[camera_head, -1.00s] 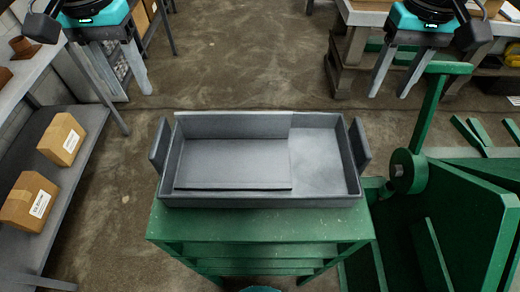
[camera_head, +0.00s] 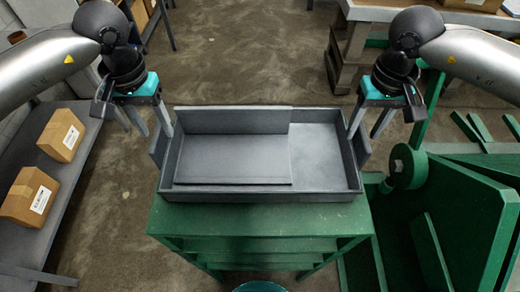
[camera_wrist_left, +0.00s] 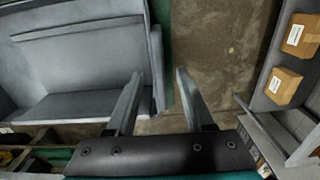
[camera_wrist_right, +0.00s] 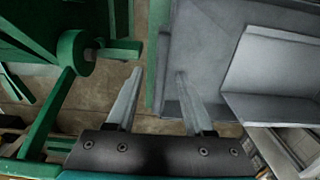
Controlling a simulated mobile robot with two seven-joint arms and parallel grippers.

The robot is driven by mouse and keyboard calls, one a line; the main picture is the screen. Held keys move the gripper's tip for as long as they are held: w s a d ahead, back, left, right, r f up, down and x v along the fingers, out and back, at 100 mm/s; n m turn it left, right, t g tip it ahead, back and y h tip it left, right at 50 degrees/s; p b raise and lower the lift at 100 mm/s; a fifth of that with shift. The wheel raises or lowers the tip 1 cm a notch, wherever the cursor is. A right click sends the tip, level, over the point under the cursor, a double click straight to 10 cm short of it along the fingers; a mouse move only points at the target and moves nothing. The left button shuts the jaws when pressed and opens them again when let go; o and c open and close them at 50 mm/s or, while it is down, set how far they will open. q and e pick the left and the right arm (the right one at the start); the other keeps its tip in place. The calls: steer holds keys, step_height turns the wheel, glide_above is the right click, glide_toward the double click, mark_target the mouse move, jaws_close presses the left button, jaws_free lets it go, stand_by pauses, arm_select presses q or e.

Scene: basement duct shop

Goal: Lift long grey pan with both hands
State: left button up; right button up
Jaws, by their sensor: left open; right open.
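The long grey pan (camera_head: 262,196) sits level on top of a green stand, with a flat grey panel (camera_head: 232,163) inside its left part. It has an upright plate handle at each end: left handle (camera_head: 158,145) and right handle (camera_head: 361,145). My left gripper (camera_head: 155,134) is open at the left handle, and the handle (camera_wrist_left: 157,75) shows between its fingers in the left wrist view. My right gripper (camera_head: 362,136) is open at the right handle, and the handle (camera_wrist_right: 162,75) shows between its fingers in the right wrist view. I cannot tell whether any finger touches.
The green stand (camera_head: 260,220) has shelves below its top. Green machinery (camera_head: 450,225) stands close on the right. A grey shelf (camera_head: 75,175) with cardboard boxes (camera_head: 60,135) is on the left. The floor behind the pan is clear.

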arm_select(q)
steer(key=shift+f, duration=1.1)
arm_select(e)
steer(key=shift+f, duration=1.15)
arm_select(q)
steer(key=shift+c, duration=0.3)
arm_select(e)
steer(key=shift+c, duration=0.3)
arm_select(q)
jaws_close()
arm_select(e)
jaws_close()
arm_select(q)
steer(key=shift+w+r, duration=0.1)
arm_select(e)
steer(key=shift+r, duration=0.1)
